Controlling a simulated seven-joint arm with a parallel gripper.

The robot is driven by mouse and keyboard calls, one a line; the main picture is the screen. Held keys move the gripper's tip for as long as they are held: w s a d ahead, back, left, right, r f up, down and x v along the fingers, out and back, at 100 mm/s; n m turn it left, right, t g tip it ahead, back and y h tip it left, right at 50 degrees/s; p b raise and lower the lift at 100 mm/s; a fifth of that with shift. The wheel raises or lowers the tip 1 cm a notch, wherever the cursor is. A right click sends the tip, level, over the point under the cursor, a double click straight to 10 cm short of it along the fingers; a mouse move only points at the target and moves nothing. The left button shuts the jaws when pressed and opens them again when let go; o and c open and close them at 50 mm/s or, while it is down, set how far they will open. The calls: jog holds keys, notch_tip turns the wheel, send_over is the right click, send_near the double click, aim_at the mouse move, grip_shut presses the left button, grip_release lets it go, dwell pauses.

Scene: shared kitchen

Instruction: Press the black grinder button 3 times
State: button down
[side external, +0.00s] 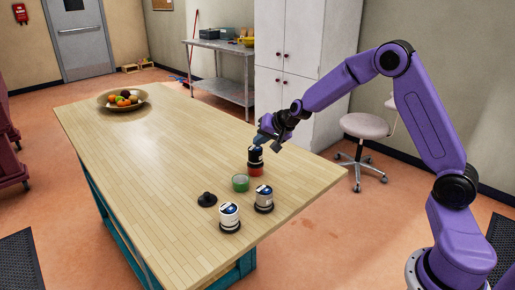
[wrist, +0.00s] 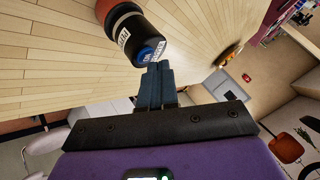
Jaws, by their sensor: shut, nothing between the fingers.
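The black grinder (side external: 255,158) stands upright on the wooden table, with a black upper body and a red-orange base. In the wrist view the black grinder (wrist: 137,38) shows a white label and a blue round spot on its top end. My gripper (side external: 262,136) is right above the grinder's top in the side view. In the wrist view my gripper (wrist: 157,68) has its fingers together, with the tips beside the blue spot. Whether the tips touch the top, I cannot tell. No separate black button can be made out.
Two white jars with dark bases, one in front (side external: 229,217) and one to its right (side external: 264,199), stand near the grinder. A green cup (side external: 240,183) and a small black object (side external: 207,199) are close by. A fruit bowl (side external: 122,101) sits at the far end; the table between is clear.

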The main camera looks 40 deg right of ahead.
aim_at(260, 149)
jog(key=shift+f, duration=0.3)
jog(key=shift+r, duration=0.15)
dwell(0.3)
jog(key=shift+r, duration=0.75)
notch_tip(260, 149, up, 6)
dwell(0.6)
dwell(0.4)
